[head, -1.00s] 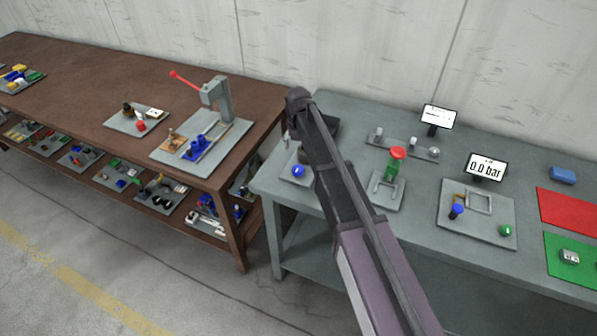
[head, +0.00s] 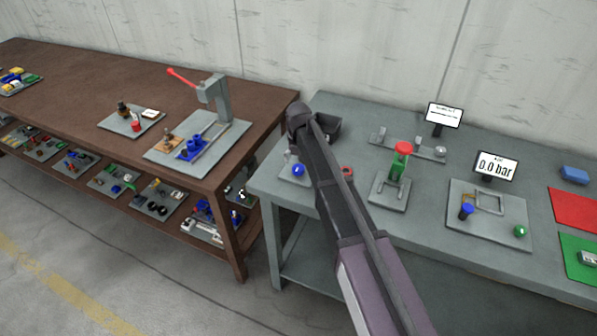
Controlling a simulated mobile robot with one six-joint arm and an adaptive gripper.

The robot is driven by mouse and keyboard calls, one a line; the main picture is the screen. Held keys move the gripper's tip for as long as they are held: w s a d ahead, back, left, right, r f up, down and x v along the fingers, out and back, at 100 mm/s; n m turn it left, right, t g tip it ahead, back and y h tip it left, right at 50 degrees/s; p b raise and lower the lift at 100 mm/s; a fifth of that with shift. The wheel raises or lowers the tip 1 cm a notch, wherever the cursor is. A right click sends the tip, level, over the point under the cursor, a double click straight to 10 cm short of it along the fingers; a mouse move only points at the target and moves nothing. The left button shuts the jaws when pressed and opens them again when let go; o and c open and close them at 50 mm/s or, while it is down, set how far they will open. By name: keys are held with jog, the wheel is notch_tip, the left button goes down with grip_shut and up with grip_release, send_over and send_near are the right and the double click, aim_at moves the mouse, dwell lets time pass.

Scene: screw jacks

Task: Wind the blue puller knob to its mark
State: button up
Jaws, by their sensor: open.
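A round blue knob (head: 297,170) stands on a grey plate near the left end of the grey bench, just left of my dark arm. A second blue knob (head: 466,210) tops a short dark post on a plate further right. I cannot tell from the picture which one is the puller's, and no mark can be made out on either. My arm crosses the grey bench and hides part of the first knob's plate. My gripper cannot be made out.
A green screw jack with a red top (head: 403,148) stands right of my arm. Two small displays (head: 496,166) stand behind, one reading 0.0 bar. A brown bench (head: 70,100) on the left carries a press with a red lever (head: 182,78). Open floor lies in front.

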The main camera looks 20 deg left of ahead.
jog(key=shift+f+b, duration=0.9)
jog(key=shift+f, duration=0.25)
jog(key=c, duration=1.1)
